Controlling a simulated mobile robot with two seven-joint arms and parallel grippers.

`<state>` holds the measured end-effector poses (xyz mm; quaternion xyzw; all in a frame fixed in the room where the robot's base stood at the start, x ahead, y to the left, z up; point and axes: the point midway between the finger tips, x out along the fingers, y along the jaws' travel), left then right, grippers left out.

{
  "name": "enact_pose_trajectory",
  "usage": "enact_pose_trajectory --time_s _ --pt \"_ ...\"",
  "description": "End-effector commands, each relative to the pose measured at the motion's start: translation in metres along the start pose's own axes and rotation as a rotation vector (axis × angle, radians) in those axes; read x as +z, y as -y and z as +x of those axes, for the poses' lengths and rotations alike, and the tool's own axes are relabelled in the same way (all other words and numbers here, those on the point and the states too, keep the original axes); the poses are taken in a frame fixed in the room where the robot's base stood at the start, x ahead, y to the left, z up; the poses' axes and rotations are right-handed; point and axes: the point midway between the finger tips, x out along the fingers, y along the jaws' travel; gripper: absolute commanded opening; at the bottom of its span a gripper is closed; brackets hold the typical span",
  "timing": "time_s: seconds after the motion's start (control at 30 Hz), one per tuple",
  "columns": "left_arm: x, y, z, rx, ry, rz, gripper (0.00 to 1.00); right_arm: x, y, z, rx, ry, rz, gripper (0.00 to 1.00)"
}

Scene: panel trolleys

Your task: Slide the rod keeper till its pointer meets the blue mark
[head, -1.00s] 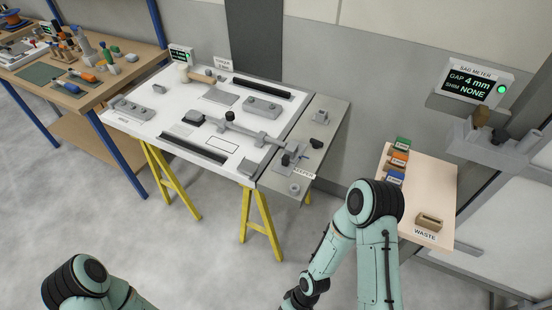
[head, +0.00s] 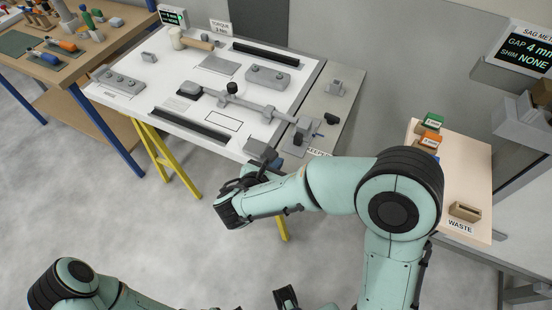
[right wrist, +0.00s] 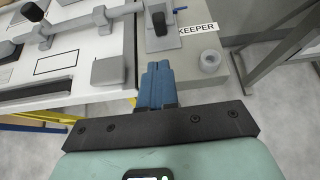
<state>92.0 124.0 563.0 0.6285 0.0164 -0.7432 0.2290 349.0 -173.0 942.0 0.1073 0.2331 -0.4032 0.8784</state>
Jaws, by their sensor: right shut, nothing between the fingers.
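The rod keeper (head: 304,126) is a grey block at the right end of the grey rod (head: 255,108), on a plate labelled KEEPER. It also shows in the right wrist view (right wrist: 163,38), with a black knob on it. A small blue piece (right wrist: 180,11) sits beside it; I cannot tell whether it is the mark. The pointer is too small to make out. My right gripper (right wrist: 158,70) is shut and empty, near the board's front edge, short of the keeper and apart from it. Of my left arm, a link (head: 75,285) shows; its gripper is unclear.
A grey block (right wrist: 108,70) stands at the board's front edge, left of my right fingers. A shelf (head: 480,190) with coloured shims and a WASTE box (head: 465,211) is at the right.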

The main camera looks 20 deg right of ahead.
Motion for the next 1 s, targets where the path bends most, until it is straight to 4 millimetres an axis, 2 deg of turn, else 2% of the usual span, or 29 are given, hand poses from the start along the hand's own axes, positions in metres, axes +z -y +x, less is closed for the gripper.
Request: enact_pose_trajectory --time_s 0.03,0.3,0.37,0.5,0.7,1.0 --pt "0.000 0.000 0.000 0.000 0.000 0.000 0.43 -0.001 0.002 0.012 -0.008 -0.001 0.000 0.00" --pt "0.000 0.001 0.001 0.000 0.001 0.000 0.43 -0.002 0.002 0.071 -0.008 -0.003 0.001 0.00" --pt "0.000 0.001 0.001 0.000 0.001 0.000 0.43 -0.002 0.002 0.082 -0.007 -0.004 0.001 0.00" --pt "0.000 -0.001 -0.003 0.000 -0.001 0.000 0.43 0.012 0.002 0.099 -0.006 -0.003 0.003 0.00" --pt "-0.001 -0.002 -0.005 0.001 -0.002 0.001 0.43 0.018 0.001 0.111 -0.003 -0.003 0.001 0.00" --pt "-0.001 -0.002 -0.005 0.001 -0.002 0.001 0.43 0.018 0.001 0.113 -0.003 -0.004 0.001 0.00"
